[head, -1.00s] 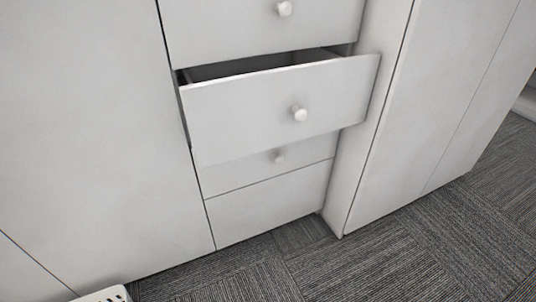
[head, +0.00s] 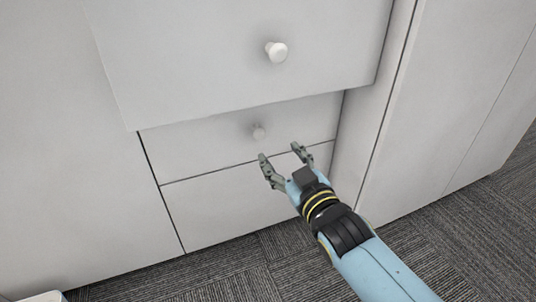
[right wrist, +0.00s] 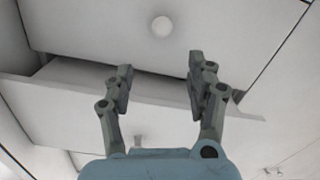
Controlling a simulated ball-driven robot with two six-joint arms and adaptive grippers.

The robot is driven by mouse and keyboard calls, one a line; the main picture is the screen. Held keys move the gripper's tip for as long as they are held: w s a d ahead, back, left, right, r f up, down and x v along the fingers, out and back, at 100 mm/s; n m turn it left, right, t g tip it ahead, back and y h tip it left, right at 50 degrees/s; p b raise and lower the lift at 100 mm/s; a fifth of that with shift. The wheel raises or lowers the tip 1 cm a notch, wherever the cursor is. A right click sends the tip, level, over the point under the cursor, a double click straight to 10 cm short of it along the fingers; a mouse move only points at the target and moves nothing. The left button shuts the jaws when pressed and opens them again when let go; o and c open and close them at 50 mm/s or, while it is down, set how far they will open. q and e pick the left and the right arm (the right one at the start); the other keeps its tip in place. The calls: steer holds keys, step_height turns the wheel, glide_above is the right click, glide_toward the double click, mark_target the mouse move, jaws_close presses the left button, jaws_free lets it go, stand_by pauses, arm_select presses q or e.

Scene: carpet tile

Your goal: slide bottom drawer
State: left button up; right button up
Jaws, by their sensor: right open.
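The bottom drawer (head: 210,150) is closed, with a round pale knob (head: 258,131) in its middle. The drawer above it (head: 200,60) is pulled out and overhangs it, hiding its upper part. My right gripper (head: 280,152) is open and empty, low in front of the bottom drawer. Its fingers point up at the front, just below and right of the knob in the head view, not around it. In the right wrist view the open fingers (right wrist: 160,78) show with a round knob (right wrist: 162,26) beyond the tips. My left gripper is out of view.
The pulled-out drawer carries a larger knob (head: 276,51). A plain panel (head: 235,205) is under the bottom drawer. Tall cabinet fronts (head: 60,170) stand at both sides. Grey carpet (head: 215,280) is bare in front. A white object's edge (head: 45,297) shows at lower left.

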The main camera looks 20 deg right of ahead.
mark_target(261, 135)
steer(key=shift+t, duration=0.3)
steer(key=w+b, duration=0.1)
steer(key=w, duration=0.3)
steer(key=w+f+b, duration=0.1)
steer(key=w+b, duration=0.1)
steer(key=w, duration=0.1)
steer(key=w+f+b, duration=0.1)
steer(key=w+b, duration=0.1)
steer(key=w, duration=0.2)
steer(key=shift+w+a, duration=0.3)
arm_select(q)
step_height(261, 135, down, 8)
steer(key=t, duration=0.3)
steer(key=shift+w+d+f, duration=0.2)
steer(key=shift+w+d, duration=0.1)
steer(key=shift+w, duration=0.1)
arm_select(e)
steer(key=shift+w+r, duration=0.1)
steer(key=shift+w, duration=0.65)
steer(key=shift+c, duration=0.4)
jaws_close()
